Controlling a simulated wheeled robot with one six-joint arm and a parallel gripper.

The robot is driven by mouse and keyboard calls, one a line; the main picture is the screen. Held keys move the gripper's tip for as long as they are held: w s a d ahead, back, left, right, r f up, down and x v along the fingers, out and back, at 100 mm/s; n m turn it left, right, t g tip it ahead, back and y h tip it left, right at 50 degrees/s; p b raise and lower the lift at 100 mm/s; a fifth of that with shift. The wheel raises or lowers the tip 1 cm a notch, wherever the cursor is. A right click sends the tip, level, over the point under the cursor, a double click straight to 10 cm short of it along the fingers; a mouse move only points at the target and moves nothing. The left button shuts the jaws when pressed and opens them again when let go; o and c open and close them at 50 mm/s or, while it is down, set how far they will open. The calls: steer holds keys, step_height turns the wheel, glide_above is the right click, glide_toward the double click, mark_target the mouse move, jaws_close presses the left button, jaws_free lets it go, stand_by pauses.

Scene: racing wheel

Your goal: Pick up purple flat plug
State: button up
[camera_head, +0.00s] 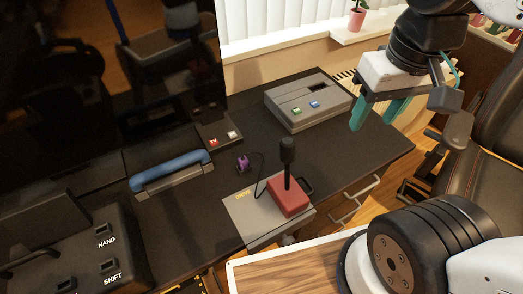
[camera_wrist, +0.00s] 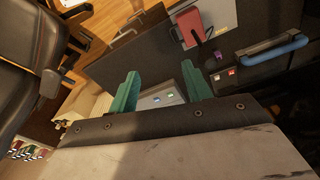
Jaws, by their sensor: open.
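The purple plug (camera_head: 243,163) lies on the dark desk top (camera_head: 350,150), left of the red joystick base (camera_head: 289,196). A thin black cord runs from near the plug toward the joystick. The plug also shows small in the wrist view (camera_wrist: 218,55). My gripper (camera_head: 378,112) is at the upper right in the head view, above the desk's right side and well apart from the plug. Its green fingers are spread and empty. In the wrist view the fingers (camera_wrist: 160,92) stand apart, with the grey console (camera_wrist: 163,97) beyond them.
The grey console (camera_head: 308,101) stands at the desk's back right. A blue handle (camera_head: 170,170) and a small box with red and white buttons (camera_head: 217,130) are left of the plug. The joystick's black stick (camera_head: 287,160) rises beside it. A dark chair (camera_head: 490,110) stands at right.

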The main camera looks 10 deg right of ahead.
steer(key=w+a+f, duration=0.4)
steer(key=w, duration=0.4)
steer(key=n+g, duration=0.1)
steer(key=n, duration=0.2)
glide_above(243, 159)
steer(key=f, duration=1.8)
steer(key=shift+s+d, duration=0.2)
steer(key=shift+d, duration=0.2)
steer(key=f, duration=0.8)
steer(key=shift+w+a+f, duration=0.2)
steer(key=shift+a+f, duration=0.1)
steer(key=shift+a, duration=0.1)
steer(key=c, duration=1.1)
